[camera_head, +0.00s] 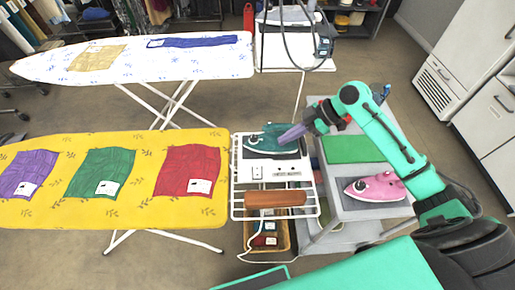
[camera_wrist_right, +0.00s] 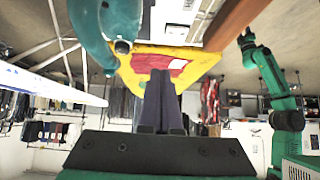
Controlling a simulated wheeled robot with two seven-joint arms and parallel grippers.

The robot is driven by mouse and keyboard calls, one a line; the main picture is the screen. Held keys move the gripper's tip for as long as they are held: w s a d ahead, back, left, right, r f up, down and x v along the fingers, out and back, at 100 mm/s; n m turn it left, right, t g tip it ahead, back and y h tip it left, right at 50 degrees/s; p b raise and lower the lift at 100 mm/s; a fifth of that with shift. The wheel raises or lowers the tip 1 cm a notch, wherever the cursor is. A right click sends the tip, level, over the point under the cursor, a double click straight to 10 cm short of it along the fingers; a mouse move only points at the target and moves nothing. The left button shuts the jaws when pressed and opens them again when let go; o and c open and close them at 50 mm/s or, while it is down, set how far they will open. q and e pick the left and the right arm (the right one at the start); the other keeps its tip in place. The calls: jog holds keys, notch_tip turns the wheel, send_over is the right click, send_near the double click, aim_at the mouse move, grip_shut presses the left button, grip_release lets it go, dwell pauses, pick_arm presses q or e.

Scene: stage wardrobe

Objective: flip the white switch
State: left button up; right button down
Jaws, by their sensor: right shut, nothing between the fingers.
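A white panel (camera_head: 272,171) with small dark markings lies on the white wire rack between the yellow ironing board and the grey cart. A small white fitting (camera_head: 257,172) sits on its left part; I cannot tell which way the switch stands. In the right wrist view the shut fingers (camera_wrist_right: 160,78) show below the white panel (camera_wrist_right: 178,14), beside the teal iron (camera_wrist_right: 115,20).
A brown roll (camera_head: 275,199) lies on the rack in front of the panel. A pink iron (camera_head: 376,187) and a green cloth (camera_head: 352,149) are on the grey cart to the right. The yellow ironing board (camera_head: 140,192) holds folded cloths to the left.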

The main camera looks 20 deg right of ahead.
pick_arm(q)
jog(key=s, duration=0.8)
pick_arm(e)
jog(key=s+r, duration=0.1)
jog(key=s, duration=0.2)
jog(key=p, duration=0.2)
send_near(254, 168)
jog(key=a+r, duration=0.2)
jog(key=a, duration=0.1)
jog(key=shift+w, duration=0.35)
jog(key=f, duration=0.1)
jog(key=f+p, duration=0.1)
jog(key=f, duration=0.1)
jog(key=a+f, duration=0.1)
jog(key=f, duration=0.1)
jog(key=shift+w+a+f, duration=0.1)
jog(key=shift+w+f, duration=0.15)
jog(key=shift+f, duration=0.3)
pick_arm(q)
jog(key=w+r, duration=0.3)
jog(key=shift+a+r, duration=0.15)
